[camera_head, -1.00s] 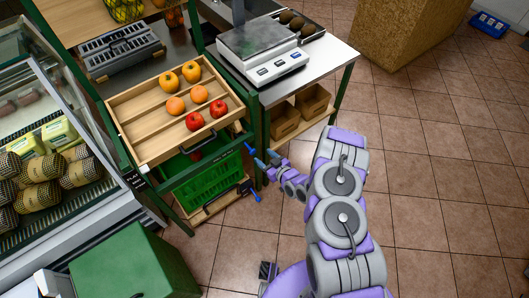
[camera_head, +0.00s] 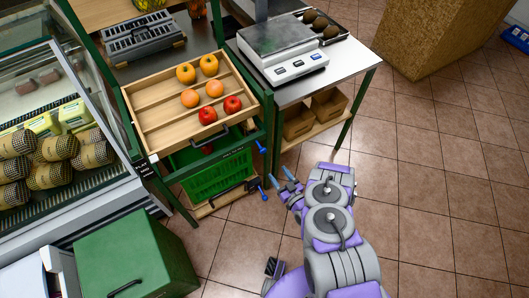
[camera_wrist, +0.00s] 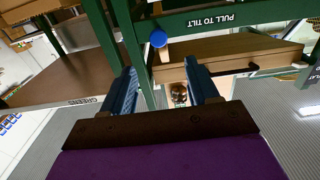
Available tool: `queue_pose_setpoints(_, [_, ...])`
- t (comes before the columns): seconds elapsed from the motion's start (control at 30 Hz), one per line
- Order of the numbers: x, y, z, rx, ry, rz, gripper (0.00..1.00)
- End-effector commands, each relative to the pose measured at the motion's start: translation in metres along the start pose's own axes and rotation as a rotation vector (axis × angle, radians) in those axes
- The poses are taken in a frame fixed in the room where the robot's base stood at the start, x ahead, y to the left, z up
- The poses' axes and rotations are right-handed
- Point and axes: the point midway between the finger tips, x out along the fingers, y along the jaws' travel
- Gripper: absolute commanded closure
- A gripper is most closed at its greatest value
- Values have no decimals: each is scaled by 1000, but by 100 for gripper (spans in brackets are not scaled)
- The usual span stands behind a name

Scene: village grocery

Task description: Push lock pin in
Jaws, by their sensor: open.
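A blue knob, apparently the lock pin (camera_head: 262,145), sticks out at the right front corner of the green stand under the tilted fruit tray (camera_head: 160,117). In the wrist view, which is upside down, the blue knob (camera_wrist: 158,39) shows round and end-on beside the green bar marked PULL TO TILT (camera_wrist: 197,22). How deep the pin sits cannot be told. A second blue-tipped pin (camera_head: 263,193) is lower on the stand. My gripper (camera_head: 287,181) is open and empty, to the right of both pins and apart from them. Its fingers (camera_wrist: 161,75) frame the knob's direction.
A green crate (camera_head: 217,179) sits low in the stand. The scale (camera_head: 283,50) stands on the metal counter (camera_head: 340,62) to the right, with cardboard boxes (camera_head: 328,105) below. A green bin (camera_head: 130,258) is at lower left. Open tiled floor (camera_head: 430,190) lies to the right.

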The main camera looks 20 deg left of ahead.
Motion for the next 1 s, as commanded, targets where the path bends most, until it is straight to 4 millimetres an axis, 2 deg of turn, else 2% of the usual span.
queue_pose_setpoints(0.03, [11,-3,-2,0,2,-7,40])
queue_pose_setpoints(0.4, [84,-1,2,0,5,-2,40])
queue_pose_setpoints(0.6, [113,-1,2,1,1,0,40])
queue_pose_setpoints(0.77, [125,0,-1,1,4,2,40])
queue_pose_setpoints(1.0, [127,2,-2,4,4,3,40])
